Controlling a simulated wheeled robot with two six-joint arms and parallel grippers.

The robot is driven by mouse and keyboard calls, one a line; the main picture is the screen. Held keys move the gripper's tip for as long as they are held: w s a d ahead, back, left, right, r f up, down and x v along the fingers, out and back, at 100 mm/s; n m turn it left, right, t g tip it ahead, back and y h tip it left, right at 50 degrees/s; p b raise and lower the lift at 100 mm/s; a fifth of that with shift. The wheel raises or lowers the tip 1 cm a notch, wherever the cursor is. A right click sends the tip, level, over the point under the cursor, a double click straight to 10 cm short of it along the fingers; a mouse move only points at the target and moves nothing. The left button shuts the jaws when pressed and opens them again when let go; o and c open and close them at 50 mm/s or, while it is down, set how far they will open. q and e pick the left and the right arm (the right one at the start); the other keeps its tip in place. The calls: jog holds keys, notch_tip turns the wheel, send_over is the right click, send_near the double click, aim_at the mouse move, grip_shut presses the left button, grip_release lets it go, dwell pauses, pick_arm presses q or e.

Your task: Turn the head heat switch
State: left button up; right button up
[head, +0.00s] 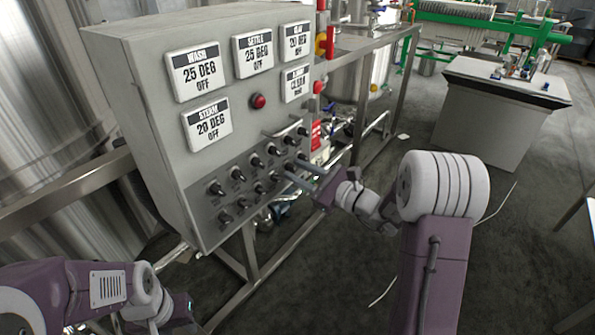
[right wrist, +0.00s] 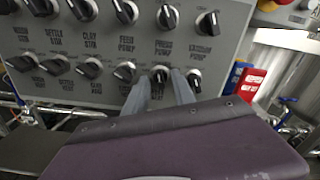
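The grey control panel (head: 215,170) fills the middle of the head view, with several black rotary switches in rows on its lower front. The right wrist view shows them close up, with small labels; I cannot tell for sure which is the head heat switch. My right gripper (head: 300,177) is at the panel's lower right. In the right wrist view its two fingers (right wrist: 163,88) stand apart, one on each side of a lower-row switch (right wrist: 160,74); I cannot tell whether they touch it. My left arm is low at the left, and its fingers do not show.
The panel's displays show temperatures, such as the wash display (head: 197,73) at 25 DEG, OFF. A red and yellow button (head: 326,42) is at the panel's right. A metal frame (head: 388,100) and a grey cabinet (head: 490,125) stand beyond.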

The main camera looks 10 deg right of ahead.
jog(key=v, duration=0.8)
jog(key=shift+s+d+p, duration=0.2)
jog(key=shift+s+p, duration=0.1)
jog(key=shift+p, duration=0.15)
